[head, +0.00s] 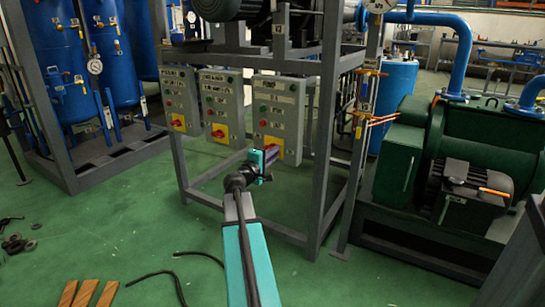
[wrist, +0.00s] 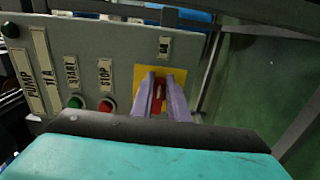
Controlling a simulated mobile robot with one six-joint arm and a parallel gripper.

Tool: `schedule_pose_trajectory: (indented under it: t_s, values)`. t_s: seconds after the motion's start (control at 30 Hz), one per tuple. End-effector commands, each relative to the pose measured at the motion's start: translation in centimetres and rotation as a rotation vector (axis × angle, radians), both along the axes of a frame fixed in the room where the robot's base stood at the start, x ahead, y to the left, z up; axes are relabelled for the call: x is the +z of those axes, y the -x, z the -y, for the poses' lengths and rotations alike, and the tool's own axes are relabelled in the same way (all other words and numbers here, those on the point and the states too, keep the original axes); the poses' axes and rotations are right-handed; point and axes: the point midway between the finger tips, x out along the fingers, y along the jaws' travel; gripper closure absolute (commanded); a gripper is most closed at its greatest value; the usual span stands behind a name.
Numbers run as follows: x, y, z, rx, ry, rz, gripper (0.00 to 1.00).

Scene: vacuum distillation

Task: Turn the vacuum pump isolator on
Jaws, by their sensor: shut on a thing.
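The pump isolator is a red handle (wrist: 158,92) on a yellow plate (wrist: 141,74) at the end of a grey control box (wrist: 110,42). In the wrist view an ON label (wrist: 164,46) sits above the plate. The lilac fingers of my gripper (wrist: 160,96) lie on both sides of the handle and are shut on it. The handle runs roughly upright in that picture, but its exact setting is partly hidden by the fingers. In the head view my gripper (head: 274,152) is at the lower part of the rightmost grey box (head: 279,102), covering most of the isolator.
The same box carries a green START button (wrist: 75,101) and a red STOP button (wrist: 107,105). Two similar boxes, one in the middle (head: 221,95) and one at left (head: 180,90), hang beside it on a grey steel frame (head: 326,140).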

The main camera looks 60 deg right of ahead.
Motion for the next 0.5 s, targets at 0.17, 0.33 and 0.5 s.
schedule_pose_trajectory:
  t_s: [0.17, 0.33, 0.5]
  values:
    - [0.14, -0.37, 0.04, 0.009, 0.002, 0.001, 0.84]
    - [0.08, -0.27, 0.03, 0.006, 0.001, 0.000, 0.67]
    - [0.04, -0.17, 0.01, 0.004, 0.001, -0.001, 0.67]
